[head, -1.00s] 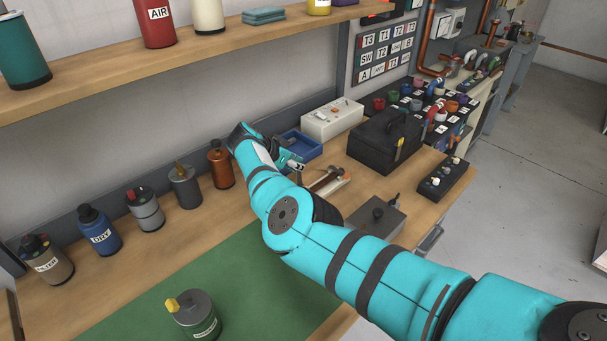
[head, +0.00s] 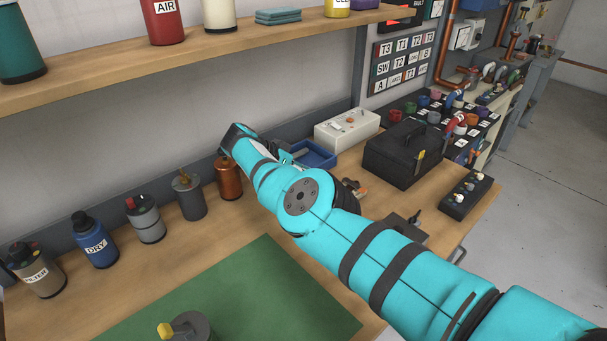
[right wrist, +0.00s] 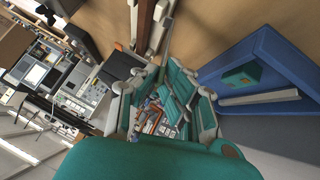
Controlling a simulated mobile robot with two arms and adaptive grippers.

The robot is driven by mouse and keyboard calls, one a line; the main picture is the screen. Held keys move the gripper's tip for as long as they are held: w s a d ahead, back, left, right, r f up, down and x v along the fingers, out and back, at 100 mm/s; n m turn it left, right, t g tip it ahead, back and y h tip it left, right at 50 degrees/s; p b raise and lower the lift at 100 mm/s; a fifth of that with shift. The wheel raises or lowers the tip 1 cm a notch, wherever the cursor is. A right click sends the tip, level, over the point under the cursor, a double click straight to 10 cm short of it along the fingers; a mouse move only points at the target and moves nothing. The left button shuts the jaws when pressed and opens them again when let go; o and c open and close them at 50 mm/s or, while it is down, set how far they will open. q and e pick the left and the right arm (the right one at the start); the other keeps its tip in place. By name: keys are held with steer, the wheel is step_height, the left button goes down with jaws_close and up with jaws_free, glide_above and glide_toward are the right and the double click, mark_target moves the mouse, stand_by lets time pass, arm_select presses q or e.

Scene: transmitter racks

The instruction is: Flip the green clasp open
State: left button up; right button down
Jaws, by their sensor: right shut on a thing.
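My right arm comes in from the right in the head view, and its gripper (head: 288,158) is at the near left edge of the blue tray (head: 325,160), partly hidden by my own arm. In the right wrist view the teal and grey fingers of the gripper (right wrist: 165,105) are closed together on something I cannot make out. The blue tray (right wrist: 262,47) lies beside them on the right, with a small green block (right wrist: 241,76) and a pale bar (right wrist: 258,98) in it. I cannot pick out a green clasp for certain. My left gripper is not in view.
A white box (head: 347,130) and a black toolbox (head: 403,153) stand behind and right of the tray. Several canisters, including an orange one (head: 230,178), line the wall on the left. A green mat (head: 260,280) lies in front. A shelf (head: 150,57) runs above.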

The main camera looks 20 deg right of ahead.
steer(key=c, duration=1.8)
jaws_free()
steer(key=shift+d, duration=0.15)
steer(key=shift+o, duration=0.2)
steer(key=shift+w, duration=0.1)
steer(key=v, duration=0.7)
steer(key=shift+r, duration=0.1)
